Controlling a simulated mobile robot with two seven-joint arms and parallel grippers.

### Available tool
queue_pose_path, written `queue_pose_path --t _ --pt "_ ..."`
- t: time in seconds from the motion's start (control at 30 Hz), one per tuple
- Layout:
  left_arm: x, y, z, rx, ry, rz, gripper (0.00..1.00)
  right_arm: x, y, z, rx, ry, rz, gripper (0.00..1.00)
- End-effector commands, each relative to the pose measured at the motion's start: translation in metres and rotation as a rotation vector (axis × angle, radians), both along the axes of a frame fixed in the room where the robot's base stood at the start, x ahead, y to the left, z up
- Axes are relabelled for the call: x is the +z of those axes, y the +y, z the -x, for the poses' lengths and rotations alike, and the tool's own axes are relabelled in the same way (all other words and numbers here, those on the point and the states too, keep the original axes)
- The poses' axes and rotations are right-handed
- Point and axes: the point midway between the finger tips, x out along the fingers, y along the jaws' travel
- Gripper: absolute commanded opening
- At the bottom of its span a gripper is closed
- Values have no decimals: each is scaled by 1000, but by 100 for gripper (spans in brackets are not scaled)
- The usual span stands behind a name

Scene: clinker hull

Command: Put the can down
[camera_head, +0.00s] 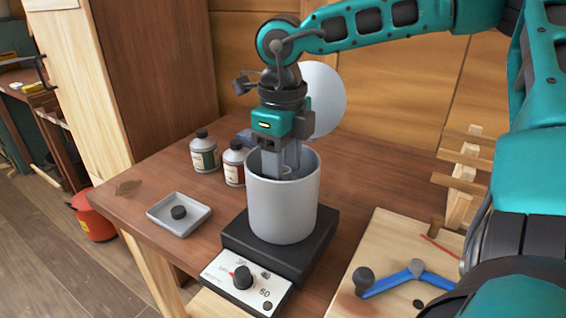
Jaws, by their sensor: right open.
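A light grey can (282,211) stands upright on a black hotplate (318,240) with a white control panel and a black knob. My right gripper (283,170) points straight down into the can's open top. Its fingers are inside the mouth, partly hidden by the near rim, and are open. Whether a finger touches the can's wall I cannot tell. My left gripper is not in view.
Two capped bottles (204,155) stand left of the can, with a grey tray (179,214) in front of them. A pale board (390,262) with a blue-handled tool (408,279) lies to the right. A wooden rack (462,180) stands behind it. A white round object (322,100) is behind my gripper.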

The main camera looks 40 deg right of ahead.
Motion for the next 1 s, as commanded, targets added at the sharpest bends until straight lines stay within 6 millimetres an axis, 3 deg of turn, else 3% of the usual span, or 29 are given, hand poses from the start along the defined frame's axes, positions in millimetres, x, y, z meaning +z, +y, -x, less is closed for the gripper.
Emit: queue_pose_path --t 0.17,0.63,0.8,1.0 --pt "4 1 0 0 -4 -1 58 13 0 -1 -1 -4 1 52" --pt "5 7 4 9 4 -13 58 106 0 -1 0 -3 0 52" --pt "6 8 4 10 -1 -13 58 120 1 -1 0 -1 0 52" --pt "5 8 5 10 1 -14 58 122 1 0 1 0 -1 52"
